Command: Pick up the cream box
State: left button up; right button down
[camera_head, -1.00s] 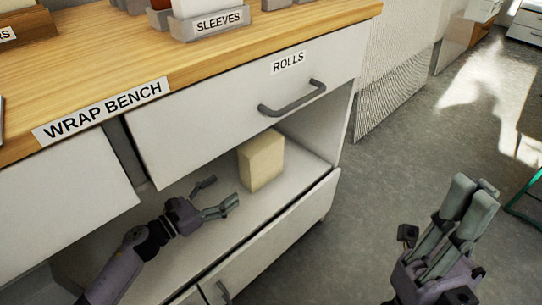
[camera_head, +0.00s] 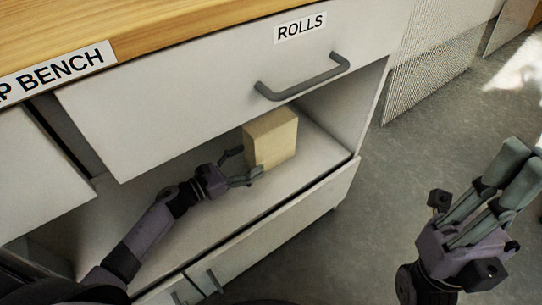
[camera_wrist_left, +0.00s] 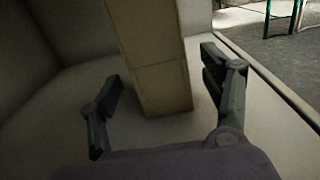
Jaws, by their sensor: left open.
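The cream box (camera_head: 272,138) stands upright on the open shelf under the drawer labelled ROLLS. My left gripper (camera_head: 245,168) is open in the head view, with its fingers at the near left side of the box. In the left wrist view the box (camera_wrist_left: 158,70) rises ahead, between the lines of the two open fingers (camera_wrist_left: 165,90). I cannot tell whether a finger touches it. My right gripper (camera_head: 500,195) is over the floor at the right, away from the box; its fingers lie close together, and whether it is shut is unclear.
The ROLLS drawer (camera_head: 220,100) with its grey handle (camera_head: 302,78) hangs above the shelf (camera_head: 325,150). A side wall bounds the shelf at the right. Lower fronts with handles (camera_head: 213,280) lie below.

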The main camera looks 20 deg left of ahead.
aim_at(276, 158)
pick_arm(q)
jog(key=x, duration=0.3)
jog(key=b+x, duration=0.1)
jog(key=x, duration=0.3)
jog(key=shift+w+d+f, duration=0.2)
jog(key=shift+w+f, duration=0.05)
jog(key=shift+c, duration=0.6)
jog(key=c, duration=1.2)
